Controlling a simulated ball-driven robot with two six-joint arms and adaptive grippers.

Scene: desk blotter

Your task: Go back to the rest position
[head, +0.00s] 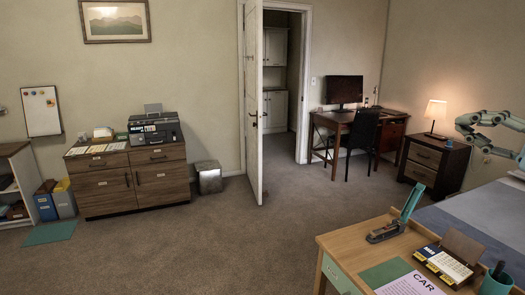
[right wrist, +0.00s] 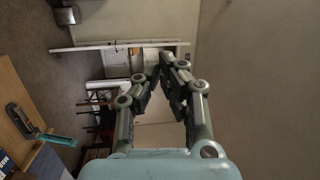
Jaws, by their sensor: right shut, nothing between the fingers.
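My right gripper (head: 462,127) is at the right edge of the head view, raised in the air in front of the wall and the lamp side of the room. It is well above and behind the desk and touches nothing. In the right wrist view its two grey-green fingers (right wrist: 168,62) close together at the tips with nothing between them.
A wooden desk (head: 337,246) at lower right carries a stapler (head: 386,232), a calendar (head: 442,263), a paper (head: 408,285) and a pen cup (head: 497,281). A lamp (head: 436,112) stands on a nightstand (head: 431,164). The carpet at centre is clear.

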